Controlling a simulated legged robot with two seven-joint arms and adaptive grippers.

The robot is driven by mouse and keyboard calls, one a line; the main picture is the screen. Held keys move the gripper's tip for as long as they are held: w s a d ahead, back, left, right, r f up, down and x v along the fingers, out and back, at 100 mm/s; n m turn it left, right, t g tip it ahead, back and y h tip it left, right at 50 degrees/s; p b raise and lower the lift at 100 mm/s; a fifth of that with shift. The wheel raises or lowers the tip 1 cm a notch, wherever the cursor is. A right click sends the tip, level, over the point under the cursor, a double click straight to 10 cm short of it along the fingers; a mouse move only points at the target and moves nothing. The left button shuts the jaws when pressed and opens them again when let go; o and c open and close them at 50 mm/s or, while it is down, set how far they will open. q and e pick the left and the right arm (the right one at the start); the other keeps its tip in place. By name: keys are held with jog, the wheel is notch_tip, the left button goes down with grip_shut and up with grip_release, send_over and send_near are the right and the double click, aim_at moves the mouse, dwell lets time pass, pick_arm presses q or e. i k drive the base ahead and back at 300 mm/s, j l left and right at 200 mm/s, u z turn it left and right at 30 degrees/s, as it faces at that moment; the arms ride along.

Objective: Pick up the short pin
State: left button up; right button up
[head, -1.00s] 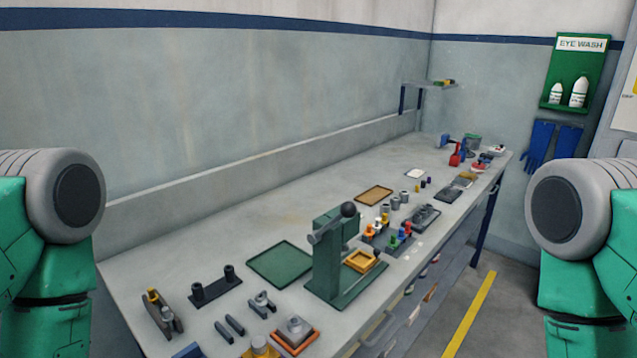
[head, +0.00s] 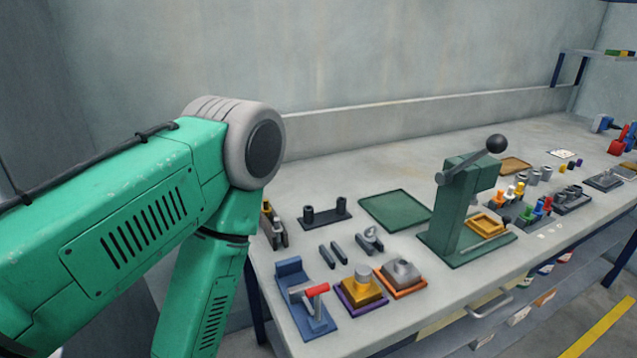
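I cannot tell which piece is the short pin. In the head view, two small dark bars (head: 330,250) lie side by side on the workbench, with their lengths hard to compare. Behind them a dark plate (head: 330,219) carries two upright dark posts (head: 326,211). A small grey metal part (head: 370,240) lies to the right of the bars. My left arm fills the left side, its elbow left of the bench, and its gripper is outside the picture. My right gripper is not in view.
A green lever press (head: 457,215) stands right of an empty green tray (head: 393,209). A blue clamp with a red handle (head: 303,300), a purple-based yellow block (head: 361,290) and an orange-based grey block (head: 402,276) line the front edge. The bench behind the green tray is clear.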

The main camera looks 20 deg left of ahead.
aim_at(265, 210)
jog(key=u, duration=1.1)
